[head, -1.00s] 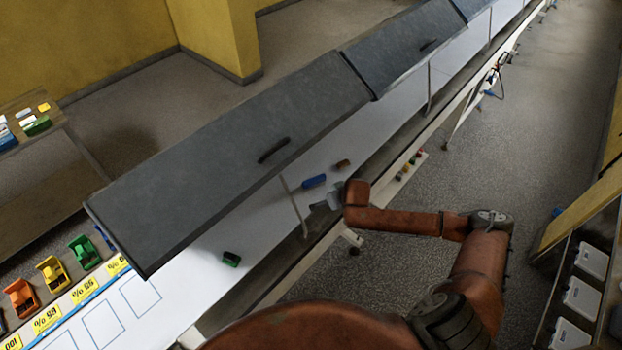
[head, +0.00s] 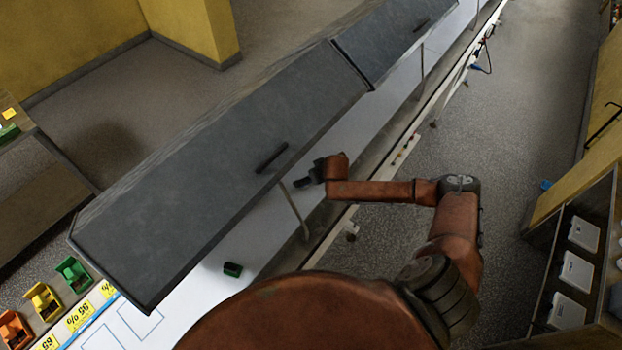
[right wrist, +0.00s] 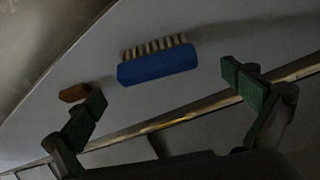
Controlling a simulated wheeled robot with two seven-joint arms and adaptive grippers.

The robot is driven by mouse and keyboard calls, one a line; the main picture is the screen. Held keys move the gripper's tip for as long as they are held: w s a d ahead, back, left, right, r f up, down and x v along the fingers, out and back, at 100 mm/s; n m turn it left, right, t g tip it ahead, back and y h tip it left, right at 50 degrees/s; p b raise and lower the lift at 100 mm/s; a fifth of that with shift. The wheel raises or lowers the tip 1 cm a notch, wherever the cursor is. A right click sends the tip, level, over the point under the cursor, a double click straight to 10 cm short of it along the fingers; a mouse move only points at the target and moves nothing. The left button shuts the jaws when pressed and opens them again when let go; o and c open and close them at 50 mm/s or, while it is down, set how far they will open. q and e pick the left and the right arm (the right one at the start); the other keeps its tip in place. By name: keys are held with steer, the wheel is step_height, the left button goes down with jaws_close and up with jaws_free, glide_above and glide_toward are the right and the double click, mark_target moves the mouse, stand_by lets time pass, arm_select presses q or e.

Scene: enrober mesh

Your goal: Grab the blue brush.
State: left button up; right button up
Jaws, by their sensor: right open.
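The blue brush (right wrist: 157,66) lies on the white surface under the raised cover, its pale bristles toward the top of the right wrist view. My right gripper (right wrist: 168,95) is open, with its two green-padded fingers apart below and to either side of the brush, not touching it. In the head view my right gripper (head: 303,182) reaches in over the belt edge beneath the grey cover, and the brush is hidden there. My left gripper is not in view.
A brown block (right wrist: 74,93) lies left of the brush, near the left finger. A grey hinged cover (head: 225,150) hangs over the white surface (head: 262,222). A dark green block (head: 232,269) lies on that surface. A metal rail (right wrist: 190,115) runs along the edge.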

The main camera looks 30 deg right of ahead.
steer(key=x, duration=0.2)
steer(key=shift+w+d+f+p, duration=0.15)
steer(key=shift+w+f+p, duration=0.1)
steer(key=shift+p, duration=0.05)
steer(key=shift+w+f, duration=0.15)
steer(key=shift+f, duration=0.3)
steer(key=c, duration=1.2)
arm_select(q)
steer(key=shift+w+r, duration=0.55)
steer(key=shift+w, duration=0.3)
arm_select(e)
steer(key=shift+c, duration=0.2)
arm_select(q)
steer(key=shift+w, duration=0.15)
